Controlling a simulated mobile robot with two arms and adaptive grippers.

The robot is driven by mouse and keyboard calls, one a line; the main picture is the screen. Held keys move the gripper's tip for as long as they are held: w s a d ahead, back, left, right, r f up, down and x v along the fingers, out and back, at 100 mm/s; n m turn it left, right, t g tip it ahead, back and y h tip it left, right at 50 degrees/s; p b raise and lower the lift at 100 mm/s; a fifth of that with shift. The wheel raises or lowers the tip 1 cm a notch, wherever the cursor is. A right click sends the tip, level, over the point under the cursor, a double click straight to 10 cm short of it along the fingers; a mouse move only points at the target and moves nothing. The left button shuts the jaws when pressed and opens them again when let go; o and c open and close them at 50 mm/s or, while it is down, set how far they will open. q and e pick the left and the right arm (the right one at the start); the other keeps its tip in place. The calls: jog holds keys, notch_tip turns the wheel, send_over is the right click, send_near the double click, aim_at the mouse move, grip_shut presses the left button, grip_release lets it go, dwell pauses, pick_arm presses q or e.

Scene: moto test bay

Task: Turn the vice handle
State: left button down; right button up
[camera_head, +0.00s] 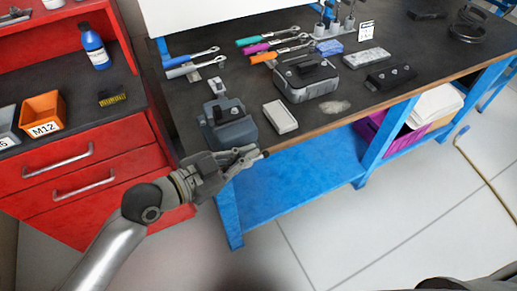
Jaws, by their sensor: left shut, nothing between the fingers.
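The grey vice (229,124) stands on the left front corner of the dark workbench top. My left gripper (254,155) is just in front of the bench edge, below the vice in the picture. Its fingers are shut with nothing between them and point right. A small light-tipped piece (265,153) shows by the fingertips; it may be an end of the vice handle. The rest of the handle is hidden or too small to make out, and I cannot tell whether the fingers touch it. My right gripper is not in view.
A white block (281,117) and a grey metal case (306,78) stand right of the vice. Several wrenches (270,45) lie behind. A red drawer cabinet (80,180) with an orange bin (43,113) adjoins on the left. Tiled floor (330,235) is clear in front.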

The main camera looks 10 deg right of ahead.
pick_arm(q)
jog(key=w+d+f+p, duration=0.1)
jog(key=w+d+f, duration=0.2)
jog(key=f, duration=0.1)
jog(key=shift+w+d, duration=0.15)
jog(key=shift+d, duration=0.1)
jog(key=shift+w, duration=0.1)
